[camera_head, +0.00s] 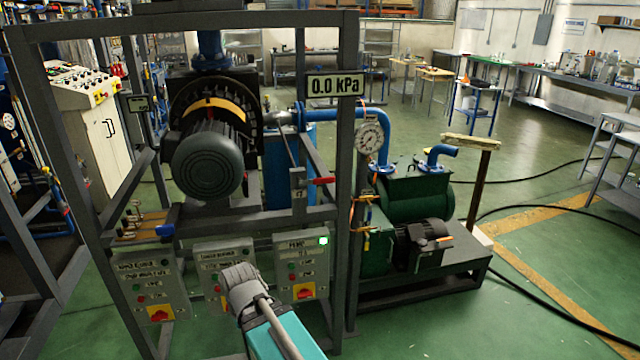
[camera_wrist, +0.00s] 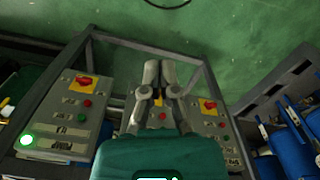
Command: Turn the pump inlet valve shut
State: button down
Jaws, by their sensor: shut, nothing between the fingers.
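A red-handled valve (camera_head: 322,181) sits on the frame right of the big motor, below the blue pipe. Two small yellow-handled valves (camera_head: 366,230) sit on the post below the round gauge (camera_head: 369,137). Which of these is the pump inlet valve I cannot tell. My gripper (camera_head: 238,277) is in front of the middle control panel, well below and left of the red handle, and apart from it. In the wrist view my gripper (camera_wrist: 158,68) has its fingers together, with nothing between them, over the panels. No valve handle is clear in that view.
Three control panels stand low on the frame; the right one (camera_head: 301,268) has a lit green lamp and also shows in the wrist view (camera_wrist: 62,118). A display (camera_head: 335,84) reads 0.0 kPa. The green pump (camera_head: 415,195) stands right. Frame posts stand close by.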

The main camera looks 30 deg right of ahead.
jog(key=c, duration=1)
grip_release()
jog(key=shift+c, duration=0.2)
jog(key=o, duration=0.5)
jog(key=shift+w+r+t+y, duration=0.1)
jog(key=shift+w+t+y, duration=0.25)
jog(key=shift+w, duration=0.3)
jog(key=shift+c, duration=0.2)
jog(key=shift+o, duration=0.5)
jog(key=w+d+r+m+t+y, duration=0.3)
jog(key=w+r+t, duration=0.1)
jog(key=w, duration=0.4)
jog(key=shift+r+t+p, duration=0.15)
jog(key=shift+t+p, duration=0.2)
jog(key=shift+t, duration=0.3)
jog(key=w+d+r+m+t, duration=0.6)
jog(key=d+r+t, duration=0.1)
jog(key=d+r, duration=0.15)
jog(key=s+d+r+m+t+h, duration=0.1)
jog(key=d+r+m+h, duration=0.1)
jog(key=d, duration=0.5)
jog(key=s+d+r+m+t+h+p, duration=0.1)
jog(key=d+r+m+h, duration=0.2)
jog(key=d+m, duration=0.3)
jog(key=s+d+r+m+t+h, duration=0.1)
jog(key=d+m+h, duration=0.4)
jog(key=d, duration=0.5)
jog(key=shift+s+r+t, duration=0.15)
jog(key=shift+r+t, duration=0.35)
jog(key=shift+r, duration=0.3)
